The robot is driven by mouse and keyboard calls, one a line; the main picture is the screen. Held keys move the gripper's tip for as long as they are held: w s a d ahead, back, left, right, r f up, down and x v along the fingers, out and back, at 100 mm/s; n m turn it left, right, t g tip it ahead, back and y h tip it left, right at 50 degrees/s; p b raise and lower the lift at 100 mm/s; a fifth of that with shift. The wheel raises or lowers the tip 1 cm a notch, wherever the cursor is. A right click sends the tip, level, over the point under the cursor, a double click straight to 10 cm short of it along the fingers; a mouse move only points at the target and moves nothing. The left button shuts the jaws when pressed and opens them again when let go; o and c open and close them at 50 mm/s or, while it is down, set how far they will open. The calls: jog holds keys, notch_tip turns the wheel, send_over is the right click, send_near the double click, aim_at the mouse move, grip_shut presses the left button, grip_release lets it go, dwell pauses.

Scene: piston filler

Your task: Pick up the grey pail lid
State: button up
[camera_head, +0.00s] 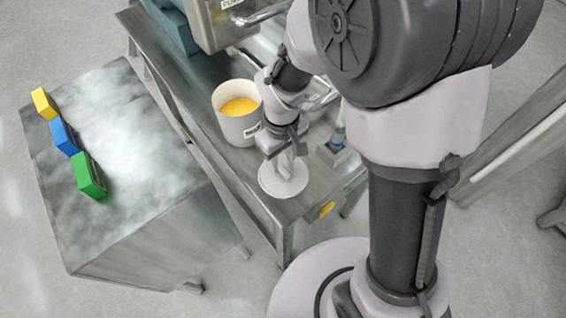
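The grey pail lid (292,187) is a pale round disc on the front end of the steel table. My gripper (285,164) is right above the lid, pointing down at its middle. The fingers are small and close to the lid's colour, so I cannot tell if they are open or shut, or whether they touch it. The middle of the lid is partly hidden by the gripper. The grey pail (232,128) stands just behind and left of the lid, uncovered, with yellow contents (239,106) inside.
A machine (210,25) stands at the back of the steel table (205,150). A blue-based item (335,145) is right of my gripper. A separate side table (130,150) at left holds yellow (44,103), blue (64,136) and green (88,176) blocks.

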aim_at(284, 170)
jog(key=f, duration=0.3)
jog(key=shift+s+d+f, duration=0.2)
jog(key=shift+s+f, duration=0.1)
jog(key=shift+w+f+b, duration=0.1)
jog(key=shift+f+b, duration=0.2)
jog(key=shift+r, duration=0.1)
grip_shut()
